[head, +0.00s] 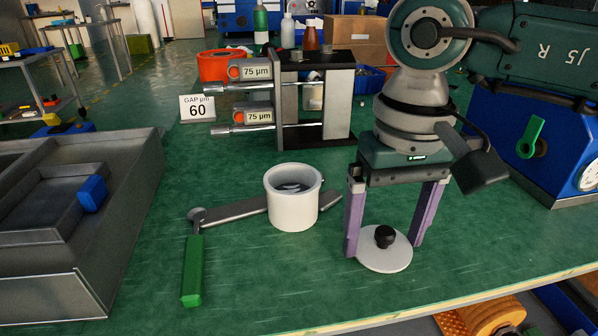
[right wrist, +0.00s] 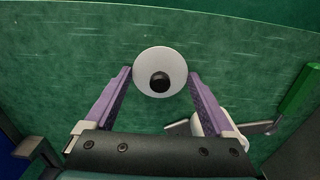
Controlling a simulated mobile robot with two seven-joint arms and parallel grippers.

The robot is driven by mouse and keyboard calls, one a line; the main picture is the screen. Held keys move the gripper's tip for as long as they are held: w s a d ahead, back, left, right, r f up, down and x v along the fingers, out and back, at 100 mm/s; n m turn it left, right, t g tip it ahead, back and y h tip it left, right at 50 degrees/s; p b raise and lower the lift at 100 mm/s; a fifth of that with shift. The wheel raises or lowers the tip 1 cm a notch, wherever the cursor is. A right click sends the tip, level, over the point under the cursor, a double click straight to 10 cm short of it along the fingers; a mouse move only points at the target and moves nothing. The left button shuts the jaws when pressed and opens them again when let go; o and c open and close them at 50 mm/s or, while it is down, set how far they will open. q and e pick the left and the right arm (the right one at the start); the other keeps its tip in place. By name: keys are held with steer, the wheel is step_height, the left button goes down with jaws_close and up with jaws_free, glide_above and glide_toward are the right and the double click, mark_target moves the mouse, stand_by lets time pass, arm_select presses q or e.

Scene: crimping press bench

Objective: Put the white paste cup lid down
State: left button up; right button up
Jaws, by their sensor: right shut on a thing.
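The white paste cup lid (head: 385,256) is a flat round disc with a black knob. My right gripper (head: 384,248) holds it by its rim between two purple fingers, set wide apart. In the right wrist view the lid (right wrist: 150,62) sits between the fingertips, with the knob facing the camera. The lid lies level, low over the green bench or touching it; I cannot tell which. The white paste cup (head: 291,208) stands open to the left of the lid, with grey contents showing inside. My left gripper is not in view.
A grey bar (head: 237,210) with a green handle (head: 192,270) lies by the cup. A grey tray (head: 140,200) is at the left. A gap fixture (head: 340,105) stands behind, and a blue machine (head: 560,160) at the right. The green bench (head: 290,280) is clear in front.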

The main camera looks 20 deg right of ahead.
steer(key=shift+f, duration=0.2)
steer(key=o, duration=1)
steer(key=shift+r, duration=0.1)
steer(key=shift+c, duration=0.2)
